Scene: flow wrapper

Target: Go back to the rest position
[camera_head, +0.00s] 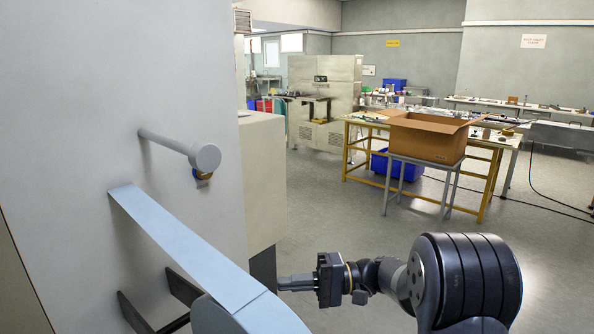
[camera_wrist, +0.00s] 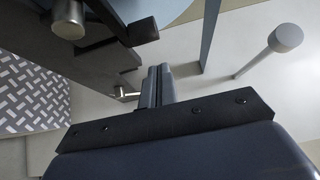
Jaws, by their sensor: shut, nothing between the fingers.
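My gripper (camera_head: 296,282) points left in the head view, close to the blue film strip (camera_head: 195,250) of the grey machine. Its fingers are shut and hold nothing. In the wrist view the closed fingers of my gripper (camera_wrist: 158,86) point toward the machine's pale wall. The blue film also shows in the wrist view (camera_wrist: 209,40), just right of the fingers.
A grey roller post (camera_head: 190,152) sticks out of the machine wall (camera_head: 90,90). A black bracket (camera_head: 180,290) lies under the film. An open cardboard box (camera_head: 425,140) stands on a small table at the back right. The floor between is clear.

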